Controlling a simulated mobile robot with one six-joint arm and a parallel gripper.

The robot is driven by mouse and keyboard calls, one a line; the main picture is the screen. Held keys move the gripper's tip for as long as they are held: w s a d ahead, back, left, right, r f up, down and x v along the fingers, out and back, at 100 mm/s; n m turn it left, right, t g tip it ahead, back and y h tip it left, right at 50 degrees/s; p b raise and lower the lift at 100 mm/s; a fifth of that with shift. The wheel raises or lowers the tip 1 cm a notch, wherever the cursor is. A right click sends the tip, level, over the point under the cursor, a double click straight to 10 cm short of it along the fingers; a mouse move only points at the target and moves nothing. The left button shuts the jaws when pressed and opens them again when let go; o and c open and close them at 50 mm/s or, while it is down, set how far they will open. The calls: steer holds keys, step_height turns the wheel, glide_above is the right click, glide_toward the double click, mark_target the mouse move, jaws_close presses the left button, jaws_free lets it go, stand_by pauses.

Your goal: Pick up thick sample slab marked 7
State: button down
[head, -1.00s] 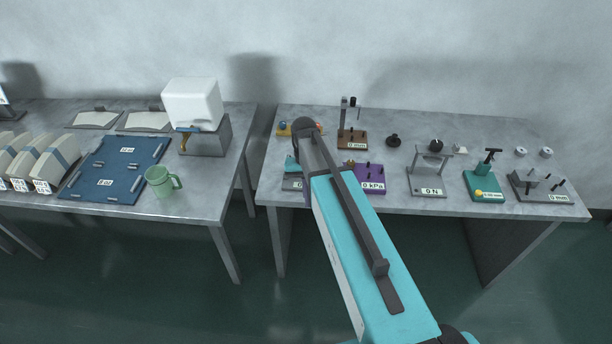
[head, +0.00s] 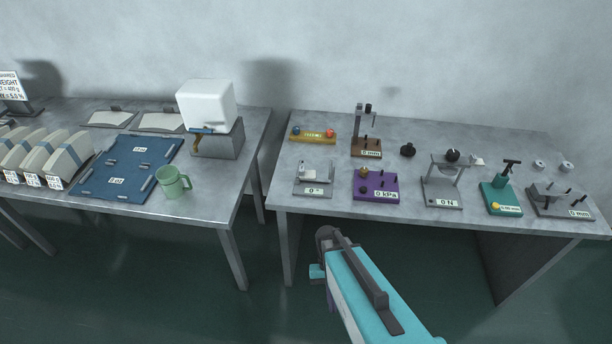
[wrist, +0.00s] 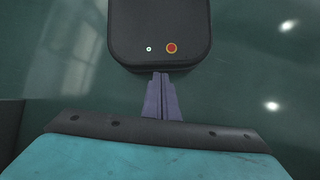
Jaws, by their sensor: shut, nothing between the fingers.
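No slab that I can read as marked 7 shows in either view. In the head view my teal arm is low, in front of the right table, and the fingertips cannot be made out.
The left table also holds a blue board (head: 125,181), a green mug (head: 173,183) and a white block on a grey stand (head: 219,145). The right table (head: 325,207) carries several small instruments, among them a purple kPa unit (head: 378,191). A gap separates the tables.

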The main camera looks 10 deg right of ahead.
steer(key=s+f+n, duration=0.2)
steer(key=s+f, duration=0.4)
steer(key=s, duration=0.3)
steer(key=shift+s+f+t+b, duration=0.2)
steer(key=shift+s+t+b, duration=0.1)
steer(key=shift+s+b, duration=0.05)
